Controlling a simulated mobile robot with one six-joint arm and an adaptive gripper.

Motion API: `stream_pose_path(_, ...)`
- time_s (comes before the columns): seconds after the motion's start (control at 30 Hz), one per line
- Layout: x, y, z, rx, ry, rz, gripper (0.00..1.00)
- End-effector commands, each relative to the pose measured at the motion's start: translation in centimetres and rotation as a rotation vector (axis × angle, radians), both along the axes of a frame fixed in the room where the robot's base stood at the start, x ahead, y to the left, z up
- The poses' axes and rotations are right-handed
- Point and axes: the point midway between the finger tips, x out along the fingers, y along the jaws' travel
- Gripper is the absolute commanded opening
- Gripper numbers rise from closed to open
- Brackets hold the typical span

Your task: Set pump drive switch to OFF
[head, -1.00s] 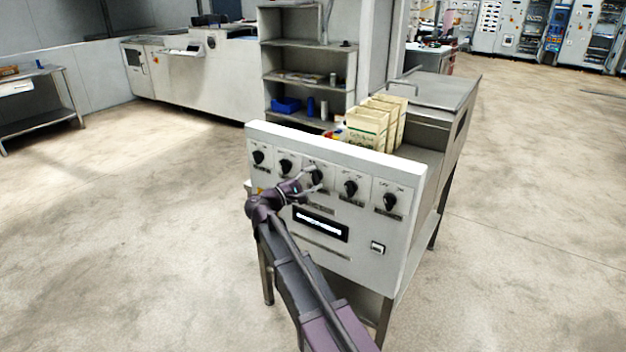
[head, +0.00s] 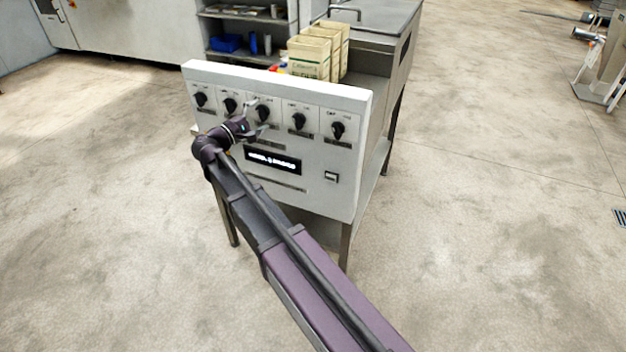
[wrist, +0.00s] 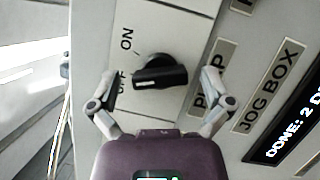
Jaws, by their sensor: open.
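The pump drive switch is a black rotary knob (wrist: 160,75) on a pale panel plate, with ON and OFF printed beside it and a partly covered label starting with P. Its handle lies nearly level in the wrist view, its left end close to the OFF mark. My gripper (wrist: 158,90) is open, with one finger on each side of the knob; whether either touches it I cannot tell. In the head view my gripper (head: 257,122) is at the middle knob (head: 263,112) of the panel (head: 325,155) and partly covers that area.
Similar black knobs (head: 299,121) stand on both sides in the same row. Below them are a lit display (head: 272,160) and a small switch (head: 331,176). The floor around is open.

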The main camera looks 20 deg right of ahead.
Motion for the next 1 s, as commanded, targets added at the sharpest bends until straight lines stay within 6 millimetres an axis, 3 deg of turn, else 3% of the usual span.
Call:
stream_pose_path(0.9,-0.1,0.0,0.4,0.549,-0.426,0.0,1.0)
stream_pose_path(1.0,-0.7,1.2,0.4,0.557,-0.433,0.002,1.0)
